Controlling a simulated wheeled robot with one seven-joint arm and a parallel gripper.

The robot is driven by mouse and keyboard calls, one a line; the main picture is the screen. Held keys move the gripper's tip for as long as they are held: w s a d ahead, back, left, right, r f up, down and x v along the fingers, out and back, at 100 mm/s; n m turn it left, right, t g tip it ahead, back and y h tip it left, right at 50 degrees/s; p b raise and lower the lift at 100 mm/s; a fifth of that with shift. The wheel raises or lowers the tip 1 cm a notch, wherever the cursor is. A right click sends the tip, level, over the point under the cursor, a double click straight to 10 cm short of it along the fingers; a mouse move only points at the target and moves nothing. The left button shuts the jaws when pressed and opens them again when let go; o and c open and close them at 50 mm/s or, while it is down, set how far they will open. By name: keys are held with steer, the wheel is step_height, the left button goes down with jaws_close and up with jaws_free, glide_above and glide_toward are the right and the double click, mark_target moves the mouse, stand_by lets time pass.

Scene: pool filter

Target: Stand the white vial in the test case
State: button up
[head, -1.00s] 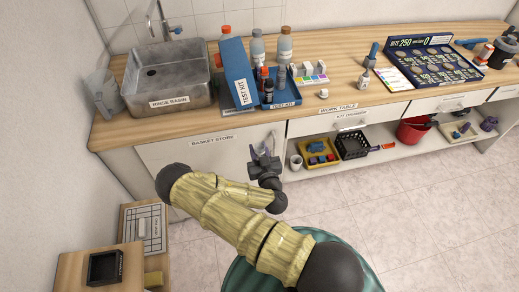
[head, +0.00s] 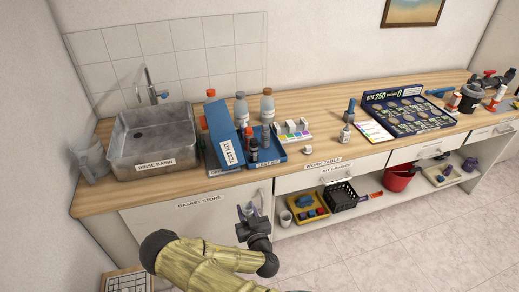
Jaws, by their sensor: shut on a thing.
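The blue test case (head: 284,157), labelled TEST KIT, stands open on the work table, its lid (head: 222,138) raised at the left. Dark bottles with red or dark caps stand in its left part; the right part of its tray looks bare. My gripper (head: 251,209) is in front of the cabinet, below the counter edge and below the case, apart from it. It is shut on a small pale thing, which seems to be the white vial; the fingers hide most of it and its tilt is unclear.
The counter edge lies between my gripper and the case. Tall bottles (head: 267,107) stand behind the case. A steel basin (head: 152,140) is at the left.

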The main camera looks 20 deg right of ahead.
steer(key=s+f, duration=0.4)
steer(key=f, duration=0.1)
steer(key=shift+s+f, duration=0.15)
steer(key=shift+f, duration=0.1)
stand_by(1.0)
